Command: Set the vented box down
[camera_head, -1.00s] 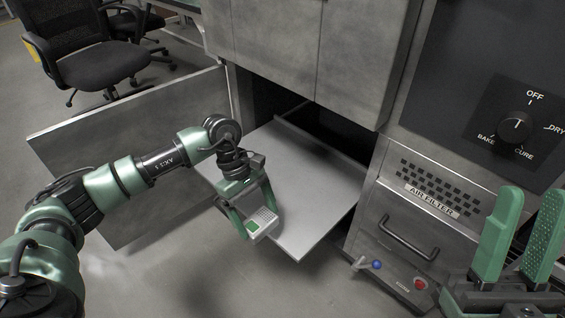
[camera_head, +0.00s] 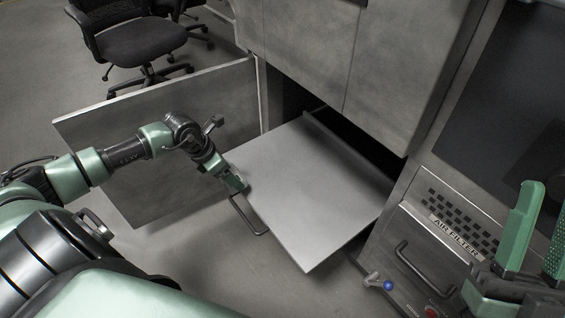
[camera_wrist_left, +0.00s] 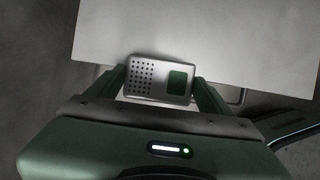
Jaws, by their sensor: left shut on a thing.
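The vented box (camera_wrist_left: 158,79) is a small silver-grey box with a grid of dark holes and a dark green panel. In the left wrist view it lies between the two fingers of my left gripper (camera_wrist_left: 163,84), which is shut on it. Behind it the edge of the pale pulled-out shelf (camera_head: 310,190) shows, and the box overlaps that edge in the picture. In the head view my left gripper (camera_head: 235,184) is at the shelf's left edge, and the box cannot be made out there. My right gripper (camera_head: 545,215) is open and empty at the right.
The shelf top is bare. A handle (camera_head: 248,217) shows at its left edge. An open cabinet door (camera_head: 150,130) stands behind my left arm. Cabinet fronts (camera_head: 340,50) overhang the shelf's back. A drawer handle (camera_head: 412,262) and blue knob (camera_head: 388,285) are at right.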

